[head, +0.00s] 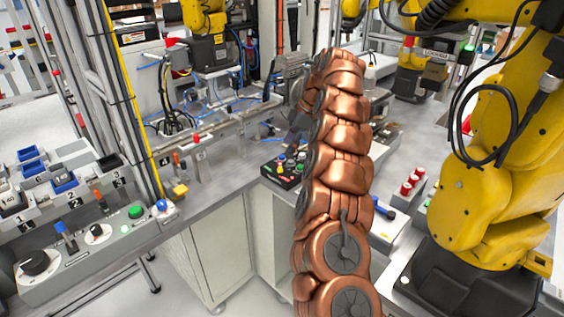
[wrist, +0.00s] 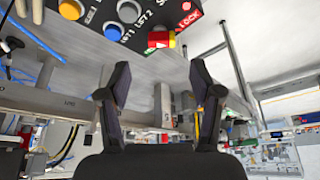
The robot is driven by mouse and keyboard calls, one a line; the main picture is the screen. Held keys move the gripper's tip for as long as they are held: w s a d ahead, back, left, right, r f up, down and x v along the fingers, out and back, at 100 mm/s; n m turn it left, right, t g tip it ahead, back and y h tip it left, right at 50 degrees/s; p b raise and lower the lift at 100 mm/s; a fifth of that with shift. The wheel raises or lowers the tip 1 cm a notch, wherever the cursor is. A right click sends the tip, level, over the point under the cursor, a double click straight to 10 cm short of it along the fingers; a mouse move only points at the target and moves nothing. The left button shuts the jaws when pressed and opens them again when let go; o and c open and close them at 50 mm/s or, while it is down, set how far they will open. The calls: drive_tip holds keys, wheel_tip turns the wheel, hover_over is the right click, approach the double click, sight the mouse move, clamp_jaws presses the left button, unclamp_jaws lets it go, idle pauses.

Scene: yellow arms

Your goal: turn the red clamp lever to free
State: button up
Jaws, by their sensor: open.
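A red piece with a yellow part (wrist: 161,40) sits on the dark button panel (wrist: 140,14) at the top of the wrist view, beside a red label reading LOCK. I cannot tell whether this is the clamp lever. In the head view a small red-topped piece (head: 197,138) stands on the grey bench rail. My gripper (wrist: 159,78) is open and empty; its two dark fingers are wide apart, with the red-and-yellow piece beyond the gap between them. In the head view my copper arm hides much of the gripper, which is near the button panel (head: 285,171).
A yellow robot arm (head: 490,180) stands close on the right. Red cylinders (head: 406,188) sit in a rack beside my arm. A console (head: 95,240) with knobs and buttons is at the left. The grey bench (head: 225,180) has bare room left of the button panel.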

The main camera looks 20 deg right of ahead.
sight(280, 164)
drive_tip(key=shift+p+x, duration=0.7)
drive_tip(key=shift+x, duration=2.9)
drive_tip(key=shift+s, duration=0.1)
drive_tip(key=c, duration=1.2)
